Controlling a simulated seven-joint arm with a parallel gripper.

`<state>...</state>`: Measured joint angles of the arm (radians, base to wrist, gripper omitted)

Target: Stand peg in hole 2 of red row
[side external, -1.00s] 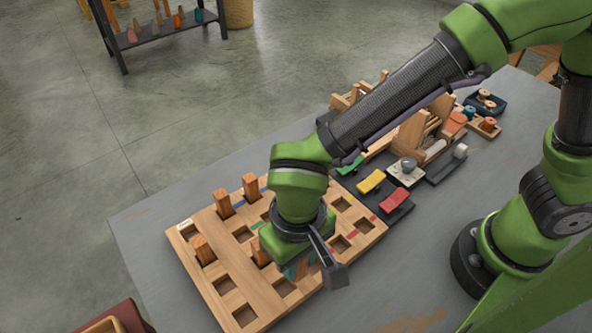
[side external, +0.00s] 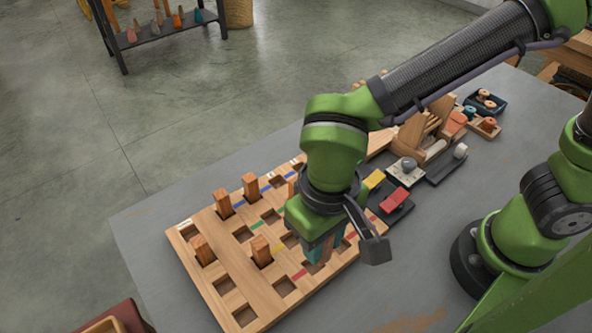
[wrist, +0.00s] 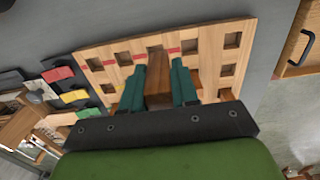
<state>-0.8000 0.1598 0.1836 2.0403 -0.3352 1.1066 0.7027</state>
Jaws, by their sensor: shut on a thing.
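The wooden peg board (side external: 228,264) lies on the grey table, with holes in rows marked by coloured stripes. Red stripes mark the row along its near right side; that row is at the top of the wrist view (wrist: 140,56). My gripper (side external: 318,256) is over this row, pointing down. In the wrist view its teal fingers (wrist: 158,88) are shut on a brown wooden peg (wrist: 158,101). The peg is near the middle hole of the red row (wrist: 155,51). I cannot tell whether its lower end is in a hole. The fingers mostly hide it in the side view.
Several other pegs stand in the board, among them one at the back (side external: 250,186) and one near the middle (side external: 261,250). Bare table (side external: 400,280) lies in front.

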